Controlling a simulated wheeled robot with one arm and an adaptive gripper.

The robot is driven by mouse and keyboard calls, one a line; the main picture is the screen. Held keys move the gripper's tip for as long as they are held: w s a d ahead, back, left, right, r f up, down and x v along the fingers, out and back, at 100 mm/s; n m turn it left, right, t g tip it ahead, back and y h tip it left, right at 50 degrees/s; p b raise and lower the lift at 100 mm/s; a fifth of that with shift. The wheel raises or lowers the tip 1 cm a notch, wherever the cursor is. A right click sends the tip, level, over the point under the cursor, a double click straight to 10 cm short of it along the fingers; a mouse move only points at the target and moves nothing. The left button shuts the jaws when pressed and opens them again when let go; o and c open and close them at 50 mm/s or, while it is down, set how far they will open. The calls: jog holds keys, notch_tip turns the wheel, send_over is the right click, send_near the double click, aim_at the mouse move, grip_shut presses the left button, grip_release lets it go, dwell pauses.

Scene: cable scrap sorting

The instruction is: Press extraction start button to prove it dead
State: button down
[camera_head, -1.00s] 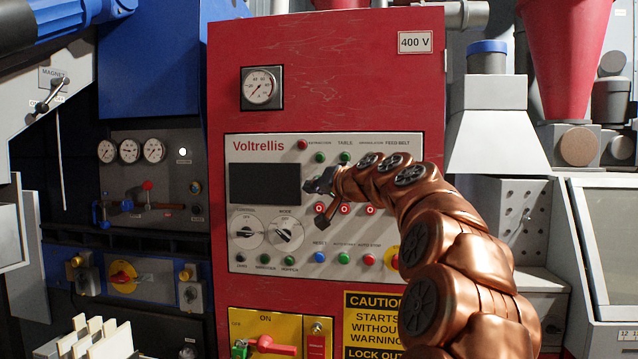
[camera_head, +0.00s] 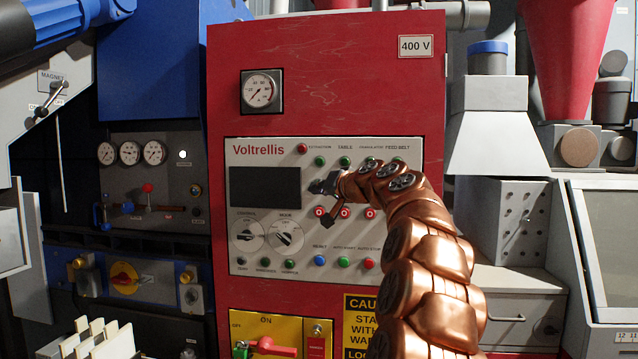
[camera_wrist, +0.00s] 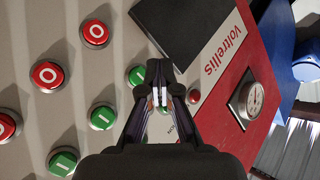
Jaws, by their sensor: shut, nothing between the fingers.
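The extraction start button is the green button (camera_head: 320,161) under the EXTRACTION label on the light grey Voltrellis panel (camera_head: 240,213). My gripper (camera_head: 314,187) is in front of the panel, just below that button in the head view, beside the dark screen. In the wrist view my gripper (camera_wrist: 160,100) is shut and empty. Its tips point at the panel between the nearest green button (camera_wrist: 136,76) and the dark screen (camera_wrist: 180,25). I cannot tell whether the tips touch the panel. No contact with the button shows.
Red stop buttons (camera_head: 319,212) sit below the green row; several show in the wrist view (camera_wrist: 95,33). A CONTROL selector (camera_head: 247,235) and MODE selector (camera_head: 289,235) are at lower left. A yellow isolator plate (camera_head: 270,325) with a red handle is below. A pressure gauge (camera_head: 261,90) is above.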

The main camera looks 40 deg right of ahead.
jog(key=shift+w+d, duration=0.55)
jog(key=shift+d, duration=0.25)
jog(key=shift+w+d+p, duration=0.1)
jog(key=shift+d+p, duration=0.05)
jog(key=shift+p, duration=0.15)
dwell(0.7)
jog(key=shift+w+d, duration=0.15)
jog(key=shift+d, duration=0.05)
jog(key=shift+w+d, duration=0.25)
jog(key=shift+d, duration=0.15)
dwell(0.9)
jog(key=shift+s+a, duration=0.1)
jog(key=shift+a, duration=0.05)
dwell(0.3)
jog(key=shift+s+a+f+b, duration=0.1)
jog(key=shift+s+a+b, duration=0.3)
jog(key=shift+a, duration=0.2)
